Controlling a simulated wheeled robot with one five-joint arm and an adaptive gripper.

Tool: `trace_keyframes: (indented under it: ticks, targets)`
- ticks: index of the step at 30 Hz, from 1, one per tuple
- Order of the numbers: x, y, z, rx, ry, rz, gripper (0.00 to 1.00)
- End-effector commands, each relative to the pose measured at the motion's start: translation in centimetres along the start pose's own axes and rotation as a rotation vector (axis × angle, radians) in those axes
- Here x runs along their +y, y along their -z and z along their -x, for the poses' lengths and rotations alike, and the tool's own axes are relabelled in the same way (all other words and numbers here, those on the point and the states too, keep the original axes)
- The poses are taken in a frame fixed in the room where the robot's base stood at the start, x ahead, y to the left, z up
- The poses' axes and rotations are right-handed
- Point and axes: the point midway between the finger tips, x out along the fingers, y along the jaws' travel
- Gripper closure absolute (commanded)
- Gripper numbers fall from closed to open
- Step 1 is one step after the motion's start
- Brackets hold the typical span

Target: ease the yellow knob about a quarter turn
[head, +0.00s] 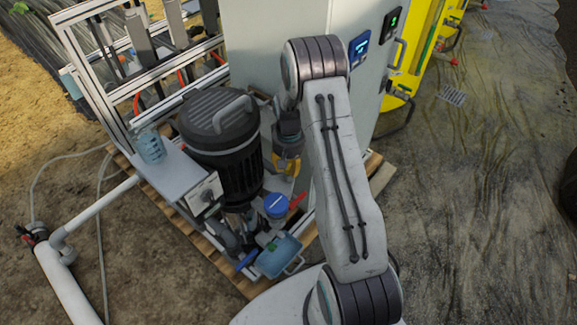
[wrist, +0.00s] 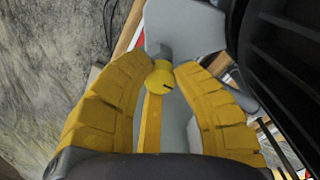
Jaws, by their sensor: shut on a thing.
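The yellow knob (wrist: 160,80) is round, with a short dark mark on its face. It shows in the wrist view, in front of a grey fitting. A narrow yellow bar (wrist: 152,122) runs down from it toward my palm. My gripper (wrist: 167,70) has two yellow ribbed fingers closed in on the knob from left and right, with their tips at its sides. In the head view my gripper (head: 285,167) is low beside the black canister, partly hidden by my arm. I cannot make out the knob there.
The black lidded canister (head: 222,135) stands close left of my gripper. A blue-capped part (head: 276,205), a red handle (head: 297,200) and a light blue jug (head: 279,256) are below. A grey cabinet (head: 258,45) rises behind. The ground at right is open.

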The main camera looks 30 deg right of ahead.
Motion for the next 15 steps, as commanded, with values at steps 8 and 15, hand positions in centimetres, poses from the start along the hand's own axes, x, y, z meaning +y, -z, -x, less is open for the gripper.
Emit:
trace_keyframes:
  ticks: [8, 15]
  targets:
    - [0.00, -0.02, -0.12, 0.000, 0.000, 0.026, 1.00]
    - [0.00, -0.02, -0.21, -0.001, 0.000, 0.155, 1.00]
